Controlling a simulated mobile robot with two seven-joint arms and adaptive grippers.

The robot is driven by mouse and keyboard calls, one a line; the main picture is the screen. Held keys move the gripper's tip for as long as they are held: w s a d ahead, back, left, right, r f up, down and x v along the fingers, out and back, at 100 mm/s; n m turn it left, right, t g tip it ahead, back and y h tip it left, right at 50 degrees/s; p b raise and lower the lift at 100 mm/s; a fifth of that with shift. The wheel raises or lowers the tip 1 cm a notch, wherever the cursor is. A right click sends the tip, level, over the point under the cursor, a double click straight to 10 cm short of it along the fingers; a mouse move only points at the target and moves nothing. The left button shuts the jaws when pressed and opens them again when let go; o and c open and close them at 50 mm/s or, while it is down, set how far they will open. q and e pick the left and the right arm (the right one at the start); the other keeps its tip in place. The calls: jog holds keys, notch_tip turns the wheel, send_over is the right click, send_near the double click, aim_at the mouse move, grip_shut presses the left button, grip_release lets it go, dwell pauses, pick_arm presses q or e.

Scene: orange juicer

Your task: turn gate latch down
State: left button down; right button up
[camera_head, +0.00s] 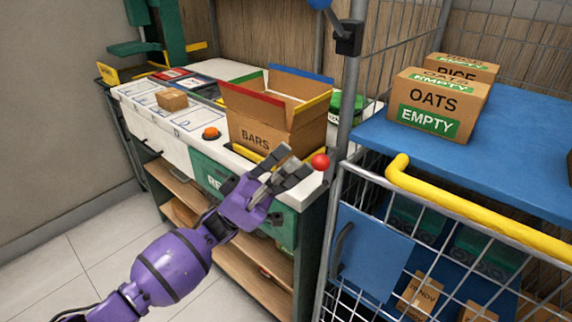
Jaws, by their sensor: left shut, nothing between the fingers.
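My left gripper (293,166), on the purple arm from the lower left, is shut and empty. It is raised in front of the counter, by the cart's left post. A red ball knob (320,161) shows just right of the fingertips; I cannot tell whether they touch it or what it is mounted on. A black bracket (348,38) is clamped on the grey post, with a blue ball (319,4) at the end of its rod, cut by the top edge. I cannot tell which of these is the gate latch. My right gripper is out of view.
An open BARS carton (278,118) and an orange button (211,133) are on the white counter. The wire cart has a yellow handle (475,214), a blue shelf with an OATS box (438,103), and a blue panel (372,249) below.

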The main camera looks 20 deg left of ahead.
pick_arm(q)
jog(key=s+d+f+m+g+y+p, duration=0.1)
jog(key=s+d+m+g+y+p, duration=0.2)
jog(key=y+p, duration=0.7)
jog(key=d+m+g+p, duration=0.1)
jog(key=d+m+g, duration=0.1)
jog(key=d+m, duration=0.2)
jog(key=shift+d+m+g+y, duration=0.3)
jog(key=shift+d+m+y, duration=0.1)
jog(key=shift+d, duration=0.25)
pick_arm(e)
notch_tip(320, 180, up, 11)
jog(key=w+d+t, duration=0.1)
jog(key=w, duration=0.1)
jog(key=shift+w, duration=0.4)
pick_arm(q)
jog(key=shift+f, duration=0.1)
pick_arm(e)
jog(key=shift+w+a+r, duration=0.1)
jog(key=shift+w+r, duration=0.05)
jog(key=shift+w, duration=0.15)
